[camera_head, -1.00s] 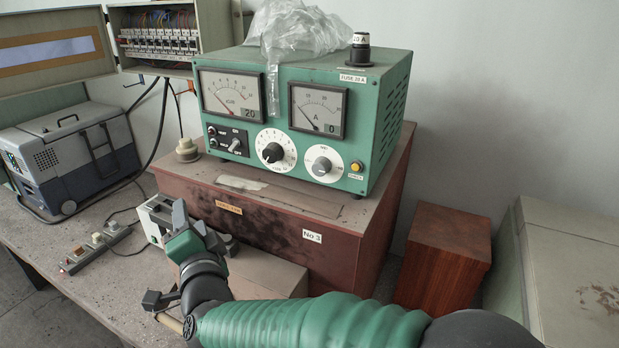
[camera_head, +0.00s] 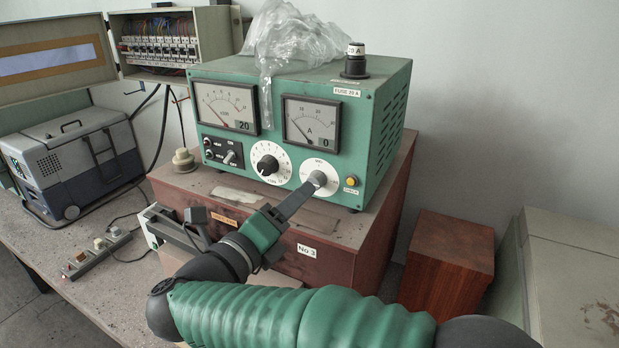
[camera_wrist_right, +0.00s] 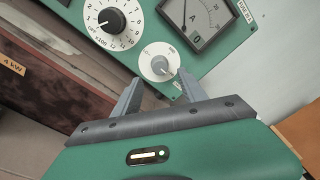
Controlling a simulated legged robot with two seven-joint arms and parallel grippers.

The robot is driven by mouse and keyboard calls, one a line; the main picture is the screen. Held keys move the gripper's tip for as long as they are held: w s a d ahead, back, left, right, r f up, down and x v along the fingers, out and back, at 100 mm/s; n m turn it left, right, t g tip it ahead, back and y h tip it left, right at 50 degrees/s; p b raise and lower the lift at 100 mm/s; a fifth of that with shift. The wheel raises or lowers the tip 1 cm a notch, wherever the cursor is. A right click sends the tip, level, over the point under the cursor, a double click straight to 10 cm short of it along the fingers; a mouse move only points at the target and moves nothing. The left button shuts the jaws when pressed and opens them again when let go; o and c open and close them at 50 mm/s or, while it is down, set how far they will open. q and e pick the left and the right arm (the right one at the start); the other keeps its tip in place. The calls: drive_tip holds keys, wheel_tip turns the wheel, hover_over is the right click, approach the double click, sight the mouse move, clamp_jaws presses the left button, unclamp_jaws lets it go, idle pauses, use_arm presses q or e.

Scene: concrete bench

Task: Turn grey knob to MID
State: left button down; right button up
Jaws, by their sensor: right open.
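The grey knob (camera_wrist_right: 159,66) sits on a round white dial (camera_head: 319,187) at the lower right of the green power supply's front panel (camera_head: 227,155). In the wrist view the knob shows in full, ahead of and between the two fingertips. My right gripper (camera_wrist_right: 158,85) is open and empty, its fingers pointing at the knob and apart from each other. In the head view one fingertip overlaps the knob and partly hides it; contact cannot be told. My left gripper is not in view.
A black knob (camera_head: 268,163) on its own white dial is left of the grey one. A yellow button (camera_head: 351,181) is to the right. Crumpled clear plastic (camera_head: 298,38) lies on top. A brown wooden block (camera_head: 447,262) stands at the right.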

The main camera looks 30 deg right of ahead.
sight(316, 181)
drive_tip(key=p+x, duration=0.1)
drive_tip(key=x, duration=0.4)
drive_tip(key=shift+w+d, duration=0.2)
drive_tip(key=shift+a, duration=0.3)
drive_tip(key=shift+d, duration=0.25)
drive_tip(key=c, duration=0.7)
clamp_jaws()
